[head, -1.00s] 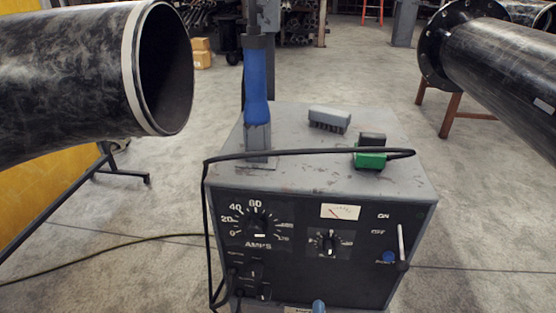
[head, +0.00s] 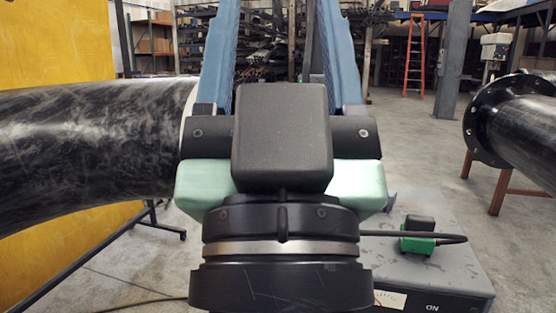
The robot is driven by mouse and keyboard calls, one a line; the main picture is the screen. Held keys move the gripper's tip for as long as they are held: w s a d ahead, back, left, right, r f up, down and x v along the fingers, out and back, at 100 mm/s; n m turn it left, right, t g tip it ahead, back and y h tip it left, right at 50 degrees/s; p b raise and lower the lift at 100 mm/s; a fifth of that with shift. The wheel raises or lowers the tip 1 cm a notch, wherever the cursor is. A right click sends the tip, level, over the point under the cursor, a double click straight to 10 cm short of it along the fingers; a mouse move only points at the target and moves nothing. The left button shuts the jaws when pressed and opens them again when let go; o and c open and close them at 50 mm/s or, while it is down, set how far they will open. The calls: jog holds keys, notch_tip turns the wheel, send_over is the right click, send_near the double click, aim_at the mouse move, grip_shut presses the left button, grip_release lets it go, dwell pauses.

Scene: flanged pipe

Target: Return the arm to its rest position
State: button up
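My gripper (head: 280,20) fills the middle of the head view, close to the camera. Its two blue fingers point up and away, leaning toward each other at the top. A wide gap separates them, and only the background shows through it, so it looks open and empty. Its black body with pale green sides and a round black wrist with a metal band stand below the fingers. The rest of my arm is out of view below.
A large black pipe (head: 90,140) lies left; its open end is hidden behind my gripper. A flanged pipe (head: 525,135) on a brown stand is right. A grey welding machine (head: 445,270) with a green-and-black block (head: 418,238) is partly covered. Open floor lies between machine and flanged pipe.

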notch_tip(320, 180, up, 27)
jog(key=p, duration=2.6)
jog(key=shift+s, duration=0.3)
jog(key=shift+a, duration=0.1)
